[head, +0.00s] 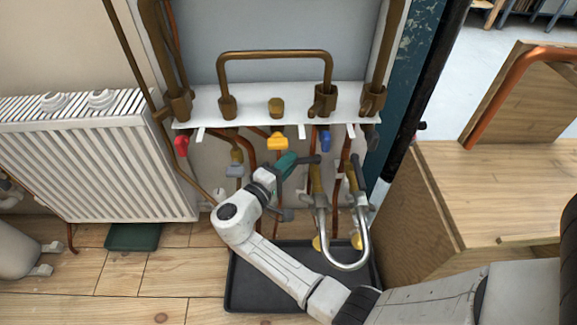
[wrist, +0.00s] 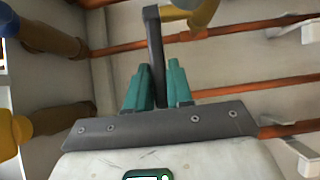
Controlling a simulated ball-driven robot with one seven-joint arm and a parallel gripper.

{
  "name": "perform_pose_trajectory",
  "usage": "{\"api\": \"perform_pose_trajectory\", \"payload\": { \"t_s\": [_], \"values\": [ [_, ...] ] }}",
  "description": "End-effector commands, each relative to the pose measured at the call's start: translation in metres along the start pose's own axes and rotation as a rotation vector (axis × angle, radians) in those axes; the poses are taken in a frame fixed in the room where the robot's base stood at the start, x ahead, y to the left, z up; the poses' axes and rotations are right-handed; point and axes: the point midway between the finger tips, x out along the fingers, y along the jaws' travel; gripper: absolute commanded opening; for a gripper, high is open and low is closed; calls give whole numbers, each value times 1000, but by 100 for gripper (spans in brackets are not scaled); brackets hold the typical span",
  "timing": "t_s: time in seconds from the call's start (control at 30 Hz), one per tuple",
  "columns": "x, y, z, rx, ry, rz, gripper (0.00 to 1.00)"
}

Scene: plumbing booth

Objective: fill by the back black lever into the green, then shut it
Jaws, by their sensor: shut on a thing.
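My gripper (head: 288,163) has teal fingers and is in front of the pipework under the white shelf. In the wrist view its fingers (wrist: 158,78) are shut on a black lever (wrist: 153,35), a slim dark bar standing up between them. In the head view a black lever (head: 311,160) meets the fingertips beside a brass valve. Another dark lever (head: 358,170) is to its right, by a second brass valve. A dark green flat container (head: 133,237) lies on the floor at left; its contents cannot be told.
A black tray (head: 243,285) lies under the pipes, partly behind my arm. A curved metal pipe (head: 344,265) hangs above it. Red (head: 181,146), yellow (head: 277,142) and blue (head: 325,142) handles are near. A white radiator (head: 95,160) is left; wooden boxes (head: 480,190) stand right.

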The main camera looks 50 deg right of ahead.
Motion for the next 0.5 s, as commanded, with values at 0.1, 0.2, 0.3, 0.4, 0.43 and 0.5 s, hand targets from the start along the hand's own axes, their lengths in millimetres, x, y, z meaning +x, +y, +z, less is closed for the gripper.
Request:
{"api": "perform_pose_trajectory", "payload": {
  "t_s": [0.1, 0.2, 0.3, 0.4, 0.43, 0.5],
  "values": [
    [0, -1, 0, -3, 1, -2, 0],
    [0, -1, 0, -2, 1, -1, 31],
    [0, -1, 0, -2, 1, -1, 40],
    [0, -1, 0, -1, 1, 0, 43],
    [0, -1, 0, -1, 1, 0, 43],
    [0, 0, 0, -1, 2, 0, 43]
  ]
}}
